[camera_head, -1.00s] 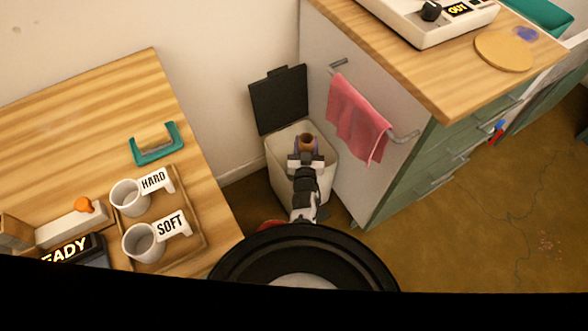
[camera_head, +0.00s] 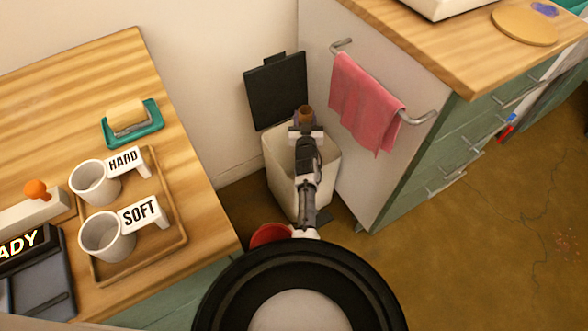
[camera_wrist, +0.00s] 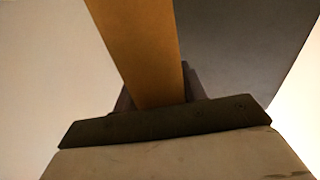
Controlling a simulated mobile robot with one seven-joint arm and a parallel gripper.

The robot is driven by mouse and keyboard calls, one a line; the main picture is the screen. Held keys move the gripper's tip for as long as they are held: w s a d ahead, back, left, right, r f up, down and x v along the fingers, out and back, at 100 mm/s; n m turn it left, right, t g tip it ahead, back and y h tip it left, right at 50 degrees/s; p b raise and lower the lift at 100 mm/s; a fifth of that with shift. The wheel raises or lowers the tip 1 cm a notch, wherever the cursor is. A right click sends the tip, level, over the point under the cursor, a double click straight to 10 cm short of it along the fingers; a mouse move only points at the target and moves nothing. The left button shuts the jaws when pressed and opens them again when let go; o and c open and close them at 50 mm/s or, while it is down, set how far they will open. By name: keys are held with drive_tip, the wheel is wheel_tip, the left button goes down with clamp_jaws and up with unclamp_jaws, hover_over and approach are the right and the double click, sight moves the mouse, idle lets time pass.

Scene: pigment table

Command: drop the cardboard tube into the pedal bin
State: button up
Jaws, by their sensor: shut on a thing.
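The cardboard tube (camera_head: 306,112) is brown and round, its top end showing above my gripper (camera_head: 305,125). My gripper is shut on the tube. In the wrist view the tube (camera_wrist: 140,45) runs up from the jaws. The pedal bin (camera_head: 283,188) is a white bin on the floor between the table and the cabinet. Its dark lid (camera_head: 277,92) stands open against the wall. My gripper and tube appear over the bin's far side, in front of the lid; their exact height is hard to judge. My arm hides part of the bin's opening and front.
A cabinet (camera_head: 440,155) with a pink towel (camera_head: 365,105) on a rail stands close right of the bin. The wooden table (camera_head: 60,110) on the left holds a tray (camera_head: 184,235) with two cups. A red round object (camera_head: 270,234) is low before the bin.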

drive_tip(key=shift+f+b, duration=0.9)
drive_tip(key=shift+f, duration=0.5)
drive_tip(key=shift+r, duration=0.1)
drive_tip(key=o, duration=1)
wheel_tip(320, 180, up, 20)
drive_tip(key=p, duration=1.2)
drive_tip(key=shift+p, duration=0.3)
